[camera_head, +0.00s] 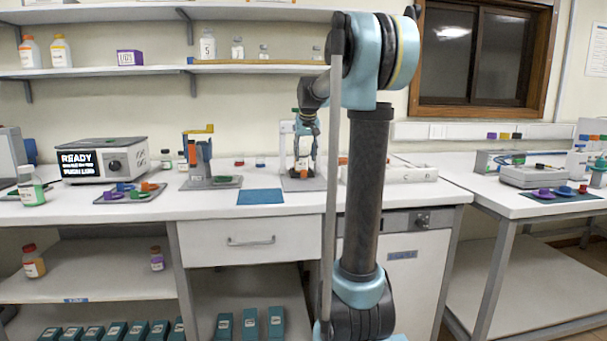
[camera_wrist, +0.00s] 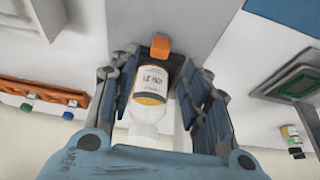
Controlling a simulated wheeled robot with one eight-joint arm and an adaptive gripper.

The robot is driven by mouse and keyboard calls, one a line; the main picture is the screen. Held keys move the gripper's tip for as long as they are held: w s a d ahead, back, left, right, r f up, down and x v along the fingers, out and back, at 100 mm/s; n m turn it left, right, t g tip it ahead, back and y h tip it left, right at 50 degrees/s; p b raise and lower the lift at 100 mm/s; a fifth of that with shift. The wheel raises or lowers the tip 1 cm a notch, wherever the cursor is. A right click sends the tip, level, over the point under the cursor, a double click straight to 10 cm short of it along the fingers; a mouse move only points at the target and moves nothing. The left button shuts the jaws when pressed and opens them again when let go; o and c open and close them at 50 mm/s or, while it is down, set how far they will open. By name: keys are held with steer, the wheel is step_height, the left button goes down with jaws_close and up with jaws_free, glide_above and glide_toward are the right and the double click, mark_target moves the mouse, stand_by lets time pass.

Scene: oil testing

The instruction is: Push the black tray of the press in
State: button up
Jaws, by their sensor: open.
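The press (camera_head: 197,150) appears to be the grey stand with a yellow-orange top left of centre on the bench. A flat dark tray with a green pad (camera_head: 227,180) lies at its base and also shows at the right of the wrist view (camera_wrist: 290,82). My gripper (camera_head: 304,150) is at the white stand right of the blue mat. In the wrist view my gripper (camera_wrist: 168,95) is open, with fingers on both sides of a labelled white bottle (camera_wrist: 152,83). An orange piece (camera_wrist: 160,46) is beyond the bottle. Whether the fingers touch the bottle is unclear.
A blue mat (camera_head: 261,196) lies between the press and the white stand's grey base (camera_head: 302,184). Left are a tray of coloured pieces (camera_head: 130,192) and a "READY" device (camera_head: 105,160). A white rack (camera_head: 398,174) stands right, partly behind my arm. The front bench edge is clear.

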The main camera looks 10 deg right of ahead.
mark_target(302, 171)
steer(key=x, duration=0.9)
jaws_close()
